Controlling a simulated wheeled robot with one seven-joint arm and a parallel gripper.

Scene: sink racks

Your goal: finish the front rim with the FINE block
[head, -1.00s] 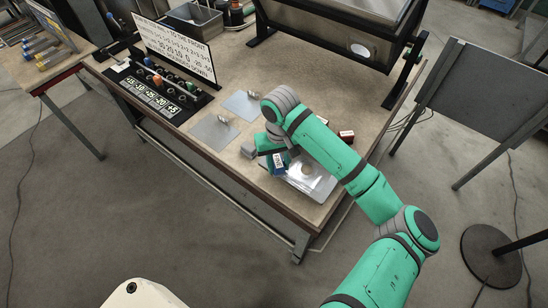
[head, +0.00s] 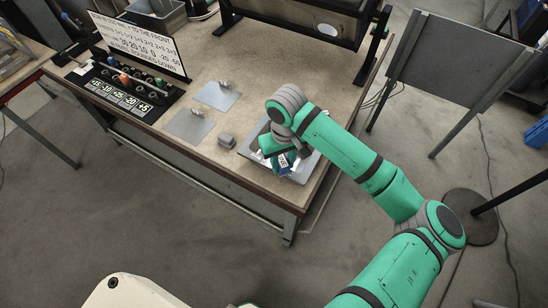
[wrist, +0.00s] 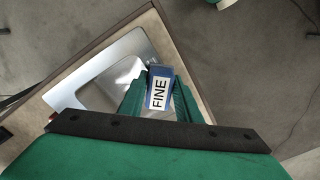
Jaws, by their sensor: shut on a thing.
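The FINE block (wrist: 158,92) is blue with a white label reading FINE. My gripper (wrist: 160,98) is shut on it, a green finger on each side. In the head view my gripper (head: 282,157) and the FINE block (head: 285,166) are over the near part of a shiny metal sheet (head: 303,170) with an opening, lying at the table's front right corner. In the wrist view the block is over the sheet's rim (wrist: 143,50), beside the opening. I cannot tell whether the block touches the rim. My arm hides much of the sheet in the head view.
A grey block (head: 227,141) sits just left of the metal sheet. Two flat plates (head: 188,125) with small upright parts lie farther left. A labelled rack (head: 120,90) and a sign (head: 140,45) stand at the left. The table's front edge is close to the sheet.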

